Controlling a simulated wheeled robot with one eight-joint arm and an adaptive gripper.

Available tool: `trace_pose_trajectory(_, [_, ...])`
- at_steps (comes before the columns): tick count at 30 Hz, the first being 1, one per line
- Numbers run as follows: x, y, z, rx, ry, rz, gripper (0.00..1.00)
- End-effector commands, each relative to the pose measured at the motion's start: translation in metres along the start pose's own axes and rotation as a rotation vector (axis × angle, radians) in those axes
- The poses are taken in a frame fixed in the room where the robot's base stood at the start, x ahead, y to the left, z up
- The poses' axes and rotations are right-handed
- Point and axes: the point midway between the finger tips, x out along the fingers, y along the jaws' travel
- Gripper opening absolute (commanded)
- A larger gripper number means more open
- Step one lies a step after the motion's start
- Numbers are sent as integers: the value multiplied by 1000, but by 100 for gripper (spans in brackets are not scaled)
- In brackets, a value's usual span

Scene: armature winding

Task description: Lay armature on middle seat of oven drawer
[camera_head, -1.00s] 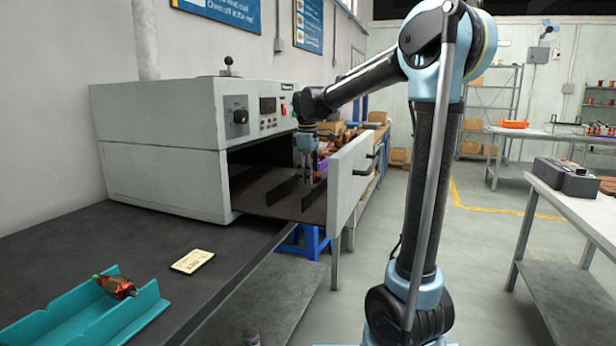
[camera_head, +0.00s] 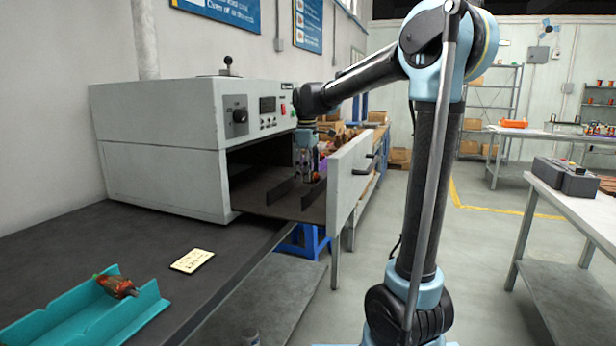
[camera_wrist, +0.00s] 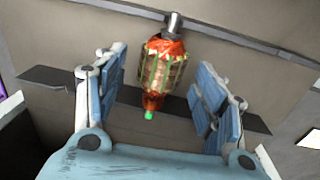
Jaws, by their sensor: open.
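The armature (camera_wrist: 163,72) has red-orange windings, a metal shaft end and a green tip, and shows in the wrist view. It lies across the dark upright rails in the open oven drawer (camera_wrist: 60,50), between my finger pads but apart from them. My gripper (camera_wrist: 163,92) is open around it. In the head view my gripper (camera_head: 307,178) points down over the drawer (camera_head: 258,205), which is pulled out of the grey oven (camera_head: 160,180). The armature is too small and covered there to make out. Which seat it occupies is unclear.
A second armature (camera_head: 116,286) lies in the teal tray (camera_head: 75,322) on the bench, beside a paper card (camera_head: 192,260). The drawer's tall front panel (camera_head: 345,180) stands close to the right of my gripper. The oven body is to its left.

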Motion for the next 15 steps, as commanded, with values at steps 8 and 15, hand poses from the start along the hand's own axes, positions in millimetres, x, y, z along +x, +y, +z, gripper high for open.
trace_pose_trajectory(8, [-49,0,0,0,0,-1,64])
trace_pose_trajectory(15, [-88,1,0,-1,0,-1,64])
